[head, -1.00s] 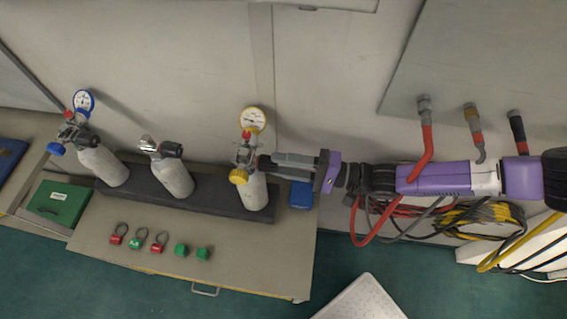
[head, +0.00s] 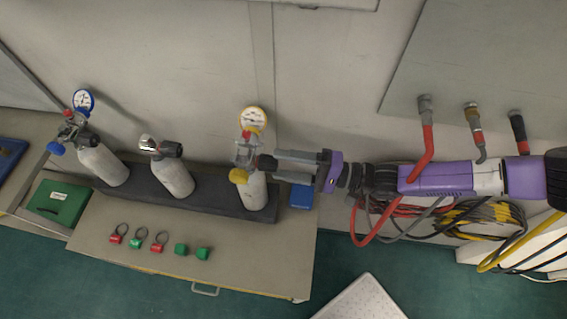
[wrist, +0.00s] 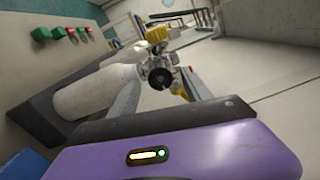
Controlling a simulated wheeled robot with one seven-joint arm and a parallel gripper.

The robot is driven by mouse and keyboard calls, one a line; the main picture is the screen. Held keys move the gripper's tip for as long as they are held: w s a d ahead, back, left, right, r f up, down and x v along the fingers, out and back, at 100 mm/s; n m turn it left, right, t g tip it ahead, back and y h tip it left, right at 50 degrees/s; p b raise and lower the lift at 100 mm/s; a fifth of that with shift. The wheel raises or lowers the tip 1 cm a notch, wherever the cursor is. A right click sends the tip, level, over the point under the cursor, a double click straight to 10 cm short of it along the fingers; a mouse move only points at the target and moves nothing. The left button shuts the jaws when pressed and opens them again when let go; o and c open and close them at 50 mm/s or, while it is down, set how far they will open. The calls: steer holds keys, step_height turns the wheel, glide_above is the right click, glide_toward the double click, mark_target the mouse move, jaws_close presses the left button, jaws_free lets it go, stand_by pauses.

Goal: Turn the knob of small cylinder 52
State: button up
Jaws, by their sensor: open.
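A white cylinder (head: 254,190) with a yellow-rimmed gauge (head: 252,119) and a yellow knob (head: 238,176) stands at the right end of the dark rack. Its number is not readable. A small black knob (head: 267,163) on its valve faces my gripper (head: 279,163). My gripper is open, with its fingers spread either side of the black knob's line. In the wrist view the black knob (wrist: 160,78) shows between the fingertips, and the white cylinder (wrist: 90,92) lies to the left. I cannot tell whether the fingers touch the knob.
Two more cylinders stand left in the rack (head: 218,203): a middle one (head: 174,178) and one with a blue gauge (head: 104,165). Red and green tags (head: 157,247) lie on the bench front. A blue box (head: 301,196) sits below my gripper. Hoses (head: 427,150) hang at the right.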

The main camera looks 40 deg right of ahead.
steer(key=b+v, duration=0.2)
steer(key=v, duration=0.5)
steer(key=shift+s, duration=0.2)
steer(key=shift+d+f, duration=0.1)
steer(key=shift+d, duration=0.05)
